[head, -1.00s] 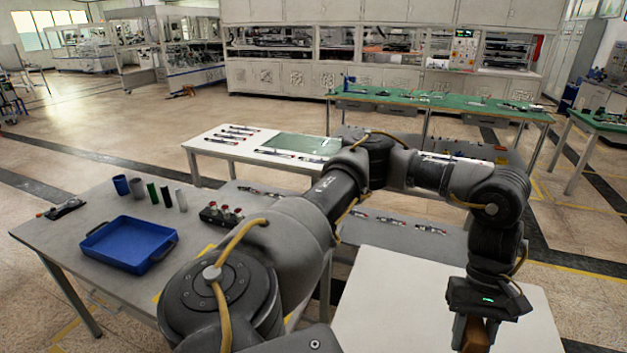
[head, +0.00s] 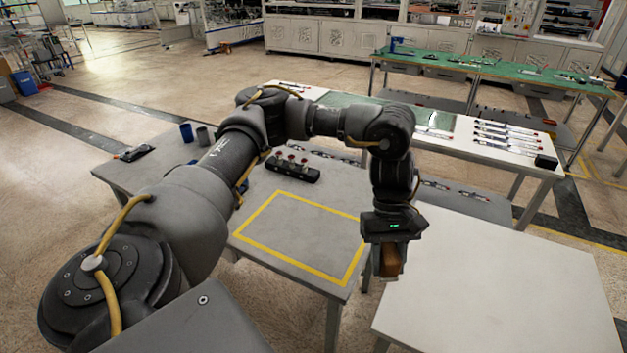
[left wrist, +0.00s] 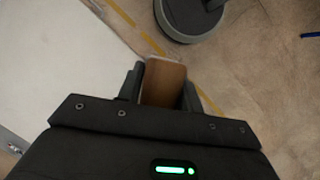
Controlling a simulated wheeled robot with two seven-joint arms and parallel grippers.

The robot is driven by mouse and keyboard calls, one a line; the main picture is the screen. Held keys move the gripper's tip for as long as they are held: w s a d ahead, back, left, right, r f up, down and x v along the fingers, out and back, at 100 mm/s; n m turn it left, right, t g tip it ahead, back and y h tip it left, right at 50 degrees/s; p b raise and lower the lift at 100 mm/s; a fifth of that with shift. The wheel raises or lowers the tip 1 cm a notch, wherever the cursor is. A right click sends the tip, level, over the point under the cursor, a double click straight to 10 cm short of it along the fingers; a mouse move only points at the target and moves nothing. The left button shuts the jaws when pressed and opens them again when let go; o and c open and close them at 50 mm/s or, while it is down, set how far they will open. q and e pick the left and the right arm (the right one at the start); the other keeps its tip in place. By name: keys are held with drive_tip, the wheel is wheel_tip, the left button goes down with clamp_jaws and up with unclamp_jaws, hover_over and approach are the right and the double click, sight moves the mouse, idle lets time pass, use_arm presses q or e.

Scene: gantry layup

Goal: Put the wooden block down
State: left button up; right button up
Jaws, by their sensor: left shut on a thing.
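The wooden block (head: 391,261) is brown and held between the fingers of my left gripper (head: 389,270). In the head view it hangs in the air around the gap between the grey table and the white table. In the left wrist view the block (left wrist: 163,82) sits between both fingers of the gripper (left wrist: 161,85), with the floor and a white tabletop edge below it. The fingers hide its sides. My right gripper is not in view.
The grey table (head: 330,295) has an empty yellow-outlined area on its top. A black holder with red-topped pieces (head: 293,168) stands behind that area. The white table (head: 500,285) at right is bare. A further white table (head: 480,155) carries several tools.

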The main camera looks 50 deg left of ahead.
use_arm(q)
drive_tip(key=shift+w+f+n, duration=0.15)
drive_tip(key=shift+w+n, duration=0.1)
drive_tip(key=shift+n, duration=0.05)
drive_tip(key=w+a+f+n+t+p, duration=0.2)
drive_tip(key=w+a+f+n+t, duration=0.25)
drive_tip(key=n, duration=0.85)
drive_tip(key=n+t+y+b, duration=0.3)
drive_tip(key=n+y+b, duration=0.25)
drive_tip(key=n, duration=1.05)
hover_over(345, 233)
drive_tip(key=s+d, duration=0.2)
drive_tip(key=shift+h, duration=0.35)
drive_tip(key=f, duration=1.1)
drive_tip(key=shift+w+a+f+b, duration=0.15)
drive_tip(key=shift+a+f+b, duration=0.05)
drive_tip(key=shift+f+b, duration=0.15)
drive_tip(key=shift+w+a, duration=0.1)
drive_tip(key=shift+a, duration=0.2)
wheel_tip(345, 233, down, 3)
drive_tip(key=shift+a+f+b, duration=0.15)
drive_tip(key=shift+b, duration=0.9)
drive_tip(key=shift+w+a+f, duration=0.1)
drive_tip(key=shift+f, duration=0.15)
